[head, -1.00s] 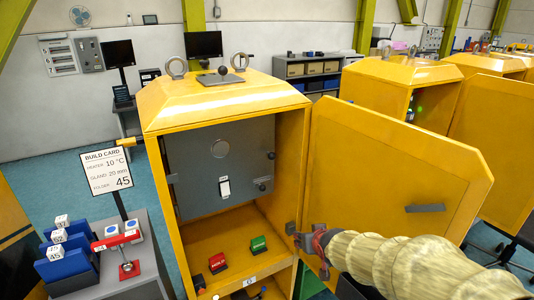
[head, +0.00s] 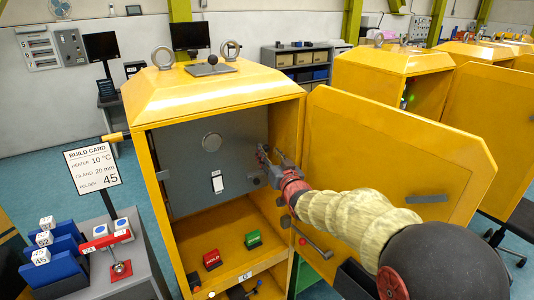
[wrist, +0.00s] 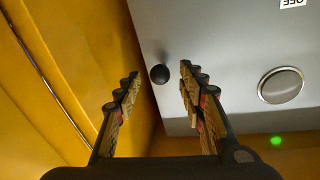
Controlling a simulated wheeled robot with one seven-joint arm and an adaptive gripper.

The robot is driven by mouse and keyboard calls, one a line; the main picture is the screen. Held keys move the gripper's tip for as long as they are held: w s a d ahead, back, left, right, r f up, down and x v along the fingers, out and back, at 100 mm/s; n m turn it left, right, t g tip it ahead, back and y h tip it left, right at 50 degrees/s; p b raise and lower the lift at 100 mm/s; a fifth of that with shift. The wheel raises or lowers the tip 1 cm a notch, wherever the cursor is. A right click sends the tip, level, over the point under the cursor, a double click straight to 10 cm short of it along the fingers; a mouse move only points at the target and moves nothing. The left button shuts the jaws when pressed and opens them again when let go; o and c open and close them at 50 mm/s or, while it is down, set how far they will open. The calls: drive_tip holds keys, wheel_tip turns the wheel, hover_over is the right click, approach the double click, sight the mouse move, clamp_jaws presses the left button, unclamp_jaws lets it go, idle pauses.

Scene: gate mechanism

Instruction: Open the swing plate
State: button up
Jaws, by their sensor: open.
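My gripper (head: 269,156) is inside the cabinet at the plate's right edge, fingers open. In the wrist view a black ball knob (wrist: 160,74) shows between and just beyond the fingertips, in front of the plate (wrist: 220,60). I see no finger contact with it. In the head view my gripper hides this upper knob. A lower dark knob (head: 256,181) is partly visible.
The yellow cabinet door (head: 385,165) is swung open to the right, beside my arm. The cabinet's side wall (wrist: 85,70) is close to my fingers. Red (head: 211,259) and green (head: 253,240) blocks lie on the floor below. A build card (head: 93,167) stands left.

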drive_tip(key=shift+x, duration=1.05)
drive_tip(key=shift+c, duration=1.1)
drive_tip(key=c, duration=0.7)
clamp_jaws()
